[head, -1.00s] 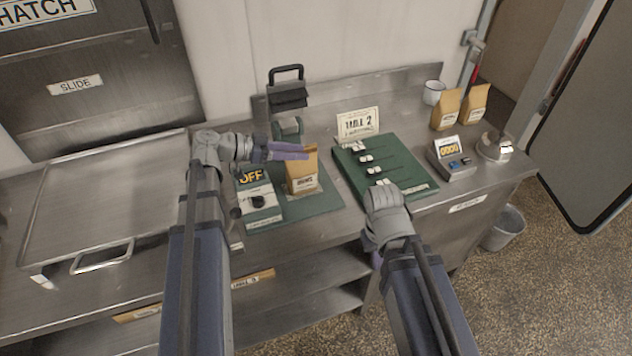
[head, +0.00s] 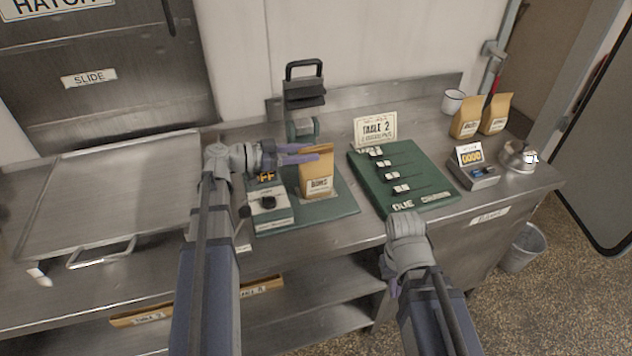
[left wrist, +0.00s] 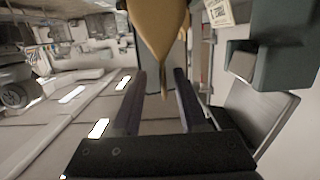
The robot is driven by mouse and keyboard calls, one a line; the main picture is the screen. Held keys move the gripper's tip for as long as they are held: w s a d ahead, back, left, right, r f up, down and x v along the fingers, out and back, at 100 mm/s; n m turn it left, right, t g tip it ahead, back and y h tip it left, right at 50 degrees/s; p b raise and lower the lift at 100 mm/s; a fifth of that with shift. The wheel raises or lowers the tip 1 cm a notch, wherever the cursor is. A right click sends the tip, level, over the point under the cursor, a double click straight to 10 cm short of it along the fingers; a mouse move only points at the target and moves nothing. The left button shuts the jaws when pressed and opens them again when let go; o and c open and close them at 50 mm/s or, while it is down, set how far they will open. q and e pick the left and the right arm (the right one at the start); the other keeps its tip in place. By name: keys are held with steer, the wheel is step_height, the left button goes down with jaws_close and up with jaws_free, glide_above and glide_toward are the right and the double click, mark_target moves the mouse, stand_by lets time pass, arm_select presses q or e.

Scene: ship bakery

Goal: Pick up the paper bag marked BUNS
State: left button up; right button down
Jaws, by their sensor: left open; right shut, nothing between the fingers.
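The brown paper bag (head: 317,175) with a white label that reads like BUNS stands upright on a green mat (head: 345,205) on the steel counter. My left gripper (head: 300,154) is open, level with the upper part of the bag, at its left side. In the left wrist view the bag (left wrist: 157,30) shows at the top, just past the open fingers of my left gripper (left wrist: 160,92) and roughly in line with the gap between them. I cannot tell whether a finger touches it. My right gripper (head: 390,275) is low at the counter's front edge, largely hidden behind its own wrist.
A switch box (head: 268,212) sits left of the bag, and a dark-handled press (head: 304,100) stands behind it. A green board with several clips (head: 405,165) and a TABLE 2 card (head: 375,129) are to the right. Two other paper bags (head: 465,122) (head: 496,112) stand far right.

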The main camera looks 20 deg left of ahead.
mark_target(327, 156)
arm_select(q)
steer(key=shift+w+r+x, duration=0.1)
steer(key=shift+r+x, duration=0.05)
steer(key=shift+x, duration=1.35)
steer(key=shift+w+r+x, duration=0.15)
steer(key=shift+x, duration=1.4)
steer(key=shift+s+a, duration=0.1)
steer(key=shift+c, duration=0.4)
jaws_close()
